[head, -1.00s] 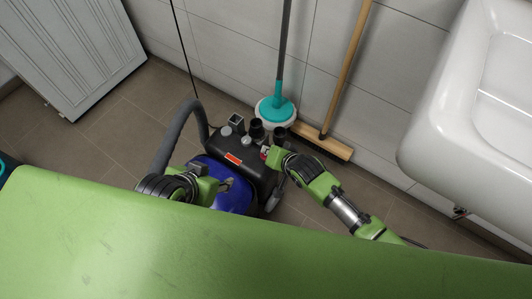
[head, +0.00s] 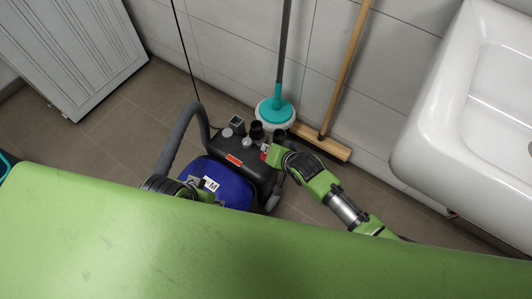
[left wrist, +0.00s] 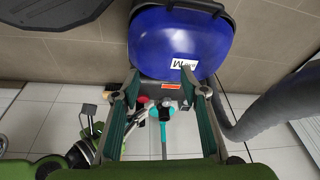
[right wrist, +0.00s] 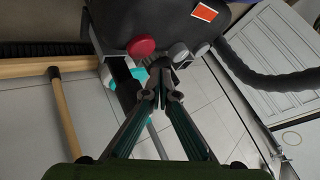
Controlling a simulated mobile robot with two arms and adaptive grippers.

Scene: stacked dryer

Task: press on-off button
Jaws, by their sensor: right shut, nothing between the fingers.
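A vacuum-like machine with a blue body (head: 228,187) and black top (head: 232,148) stands on the floor; the left wrist view shows its blue body (left wrist: 175,40) close up. On its black top, the right wrist view shows a round red button (right wrist: 141,46) beside grey knobs (right wrist: 178,52). My right gripper (right wrist: 164,78) is shut and empty, its tips near the button and knobs; contact cannot be told. It reaches the machine's right side in the head view (head: 276,156). My left gripper (left wrist: 160,82) is open and empty, facing the blue body; the head view shows it only partly.
A black hose (head: 172,145) curves off the machine's left. A teal mop (head: 275,110) and a wooden broom (head: 322,143) lean on the tiled wall behind. A white sink (head: 420,150) is at right, a grey panel (head: 70,50) at left.

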